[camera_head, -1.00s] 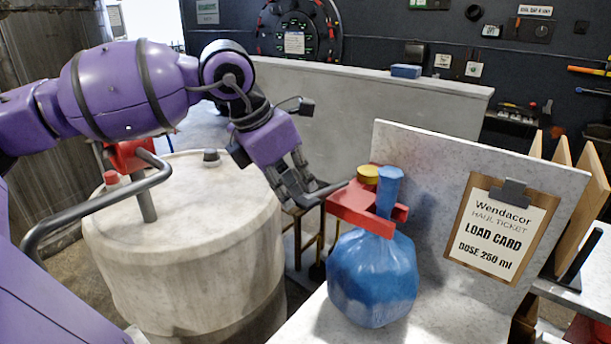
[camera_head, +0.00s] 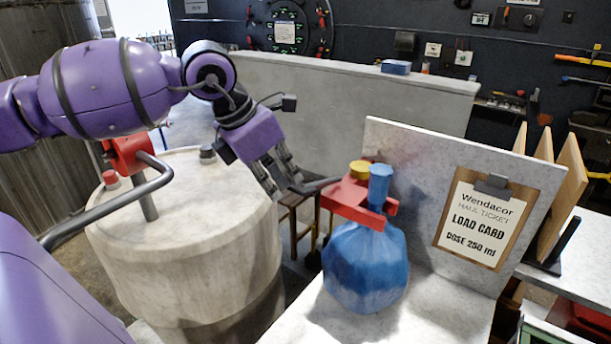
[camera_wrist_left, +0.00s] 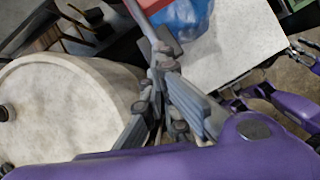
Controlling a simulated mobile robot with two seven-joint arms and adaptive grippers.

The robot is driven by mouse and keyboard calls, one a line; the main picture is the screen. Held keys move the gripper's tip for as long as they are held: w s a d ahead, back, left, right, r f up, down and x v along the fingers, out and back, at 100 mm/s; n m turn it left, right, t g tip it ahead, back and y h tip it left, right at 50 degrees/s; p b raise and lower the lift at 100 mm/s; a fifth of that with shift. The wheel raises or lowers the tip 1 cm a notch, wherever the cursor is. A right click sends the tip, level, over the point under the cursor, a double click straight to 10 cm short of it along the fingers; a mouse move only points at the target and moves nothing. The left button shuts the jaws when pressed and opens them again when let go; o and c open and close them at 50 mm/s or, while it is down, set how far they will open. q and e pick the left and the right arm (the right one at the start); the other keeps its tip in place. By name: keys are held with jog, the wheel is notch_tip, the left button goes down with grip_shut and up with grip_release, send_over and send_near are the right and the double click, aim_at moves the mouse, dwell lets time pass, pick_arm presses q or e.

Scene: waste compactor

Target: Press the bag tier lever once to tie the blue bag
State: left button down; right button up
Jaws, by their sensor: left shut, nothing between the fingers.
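The blue bag (camera_head: 365,268) stands on the pale bench with its neck (camera_head: 379,183) up through the red bag tier (camera_head: 346,197). A yellow cap (camera_head: 359,168) sits on the tier. The grey tier lever (camera_head: 318,185) sticks out left from it. My left gripper (camera_head: 287,190) is shut, with its fingertips at the lever's outer end; I cannot tell if they touch. In the left wrist view the closed fingers (camera_wrist_left: 164,60) point toward the lever (camera_wrist_left: 140,18) and bag (camera_wrist_left: 183,22). Grey finger-like parts at that view's right edge may be my right gripper (camera_wrist_left: 305,52).
A large pale drum (camera_head: 185,235) with a bent grey handle (camera_head: 110,205) and red knob stands under my left arm. An upright panel (camera_head: 420,190) with a load card clipboard (camera_head: 482,222) rises behind the bag. The bench front (camera_head: 420,318) is bare.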

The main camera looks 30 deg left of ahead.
pick_arm(q)
jog(key=v, duration=1.1)
dwell(0.8)
